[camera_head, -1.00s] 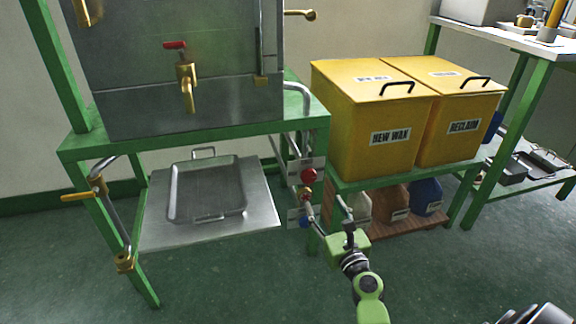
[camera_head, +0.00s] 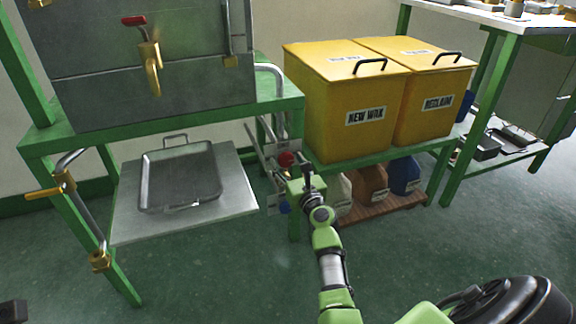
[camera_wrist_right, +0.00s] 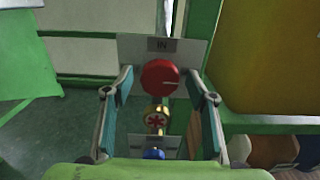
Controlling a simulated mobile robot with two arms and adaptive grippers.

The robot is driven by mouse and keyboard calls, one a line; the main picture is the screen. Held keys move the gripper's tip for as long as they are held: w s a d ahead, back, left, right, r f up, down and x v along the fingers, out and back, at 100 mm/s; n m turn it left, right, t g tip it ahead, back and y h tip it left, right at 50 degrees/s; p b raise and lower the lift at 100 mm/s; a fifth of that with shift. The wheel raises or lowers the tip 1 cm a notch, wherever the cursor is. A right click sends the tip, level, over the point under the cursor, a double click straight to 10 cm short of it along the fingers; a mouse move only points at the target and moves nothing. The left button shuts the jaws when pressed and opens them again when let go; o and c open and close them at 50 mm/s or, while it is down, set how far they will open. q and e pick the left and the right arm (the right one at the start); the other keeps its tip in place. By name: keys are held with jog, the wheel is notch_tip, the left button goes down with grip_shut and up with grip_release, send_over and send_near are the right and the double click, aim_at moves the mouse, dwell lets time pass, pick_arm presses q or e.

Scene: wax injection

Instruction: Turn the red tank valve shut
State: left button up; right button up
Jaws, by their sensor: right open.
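A round red valve knob (camera_head: 286,159) sits on the pipework at the right end of the green tank stand, by a plate marked IN. In the right wrist view the red knob (camera_wrist_right: 160,77) lies between my right gripper's two fingers, with a gap on each side. My right gripper (camera_wrist_right: 160,85) is open; in the head view the right gripper (camera_head: 294,172) is just in front of the knob. A brass part with a red star (camera_wrist_right: 156,120) and a blue knob (camera_wrist_right: 153,154) are below. A red-handled brass tap (camera_head: 150,58) is on the tank front. My left gripper is not seen.
Yellow NEW WAX (camera_head: 345,115) and RECLAIM (camera_head: 430,105) bins stand right of the valve on a green stand, with jugs (camera_head: 405,175) on its lower shelf. A metal tray (camera_head: 180,178) sits on a plate under the tank. A yellow-handled pipe (camera_head: 45,192) is at left.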

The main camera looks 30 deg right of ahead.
jog(key=shift+c, duration=0.4)
jog(key=c, duration=1)
